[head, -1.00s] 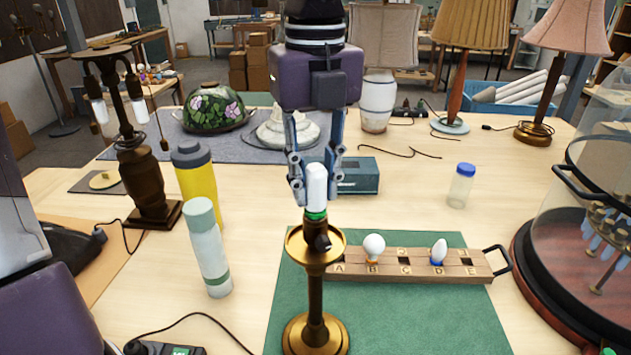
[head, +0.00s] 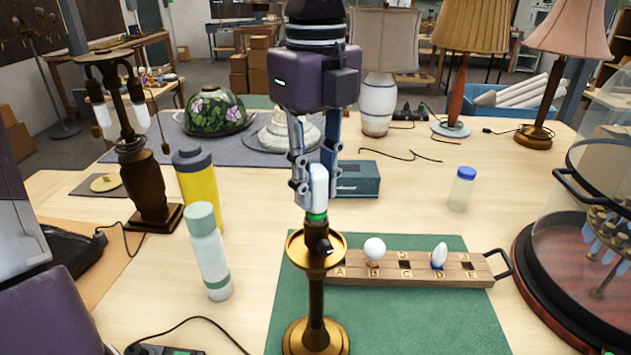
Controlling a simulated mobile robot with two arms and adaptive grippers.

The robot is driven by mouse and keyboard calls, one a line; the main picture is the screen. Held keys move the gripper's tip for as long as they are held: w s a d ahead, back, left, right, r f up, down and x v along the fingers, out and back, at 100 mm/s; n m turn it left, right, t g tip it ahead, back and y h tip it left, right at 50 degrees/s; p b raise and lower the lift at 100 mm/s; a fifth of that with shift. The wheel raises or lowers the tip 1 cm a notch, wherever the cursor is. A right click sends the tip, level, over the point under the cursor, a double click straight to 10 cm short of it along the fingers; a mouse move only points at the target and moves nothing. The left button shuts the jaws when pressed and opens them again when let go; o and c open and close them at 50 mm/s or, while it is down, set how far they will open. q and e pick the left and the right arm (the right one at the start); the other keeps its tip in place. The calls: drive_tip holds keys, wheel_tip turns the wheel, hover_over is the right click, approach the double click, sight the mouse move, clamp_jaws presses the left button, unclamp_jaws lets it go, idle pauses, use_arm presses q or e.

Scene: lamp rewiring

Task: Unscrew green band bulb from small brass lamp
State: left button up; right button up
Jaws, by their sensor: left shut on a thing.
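The small brass lamp (head: 316,290) stands upright on a green mat (head: 438,329). The green band bulb (head: 318,188) is a white tube with a green band at its base, upright at the top of the lamp's dark socket. My left gripper (head: 317,192) comes down from above, and its two fingers are closed around the white glass of the bulb. Whether the bulb's base is still threaded in the socket cannot be seen. My right gripper is not in view.
A wooden rack (head: 420,268) with lettered holes holds a round bulb (head: 375,249) and a pointed bulb (head: 439,255). A white-green bottle (head: 208,252) and yellow bottle (head: 197,187) stand left. A glass dome (head: 600,200) is at right.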

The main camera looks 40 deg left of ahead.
sight(314, 167)
use_arm(q)
drive_tip(key=shift+r+p, duration=1.85)
drive_tip(key=shift+r, duration=0.45)
drive_tip(key=shift+f, duration=0.1)
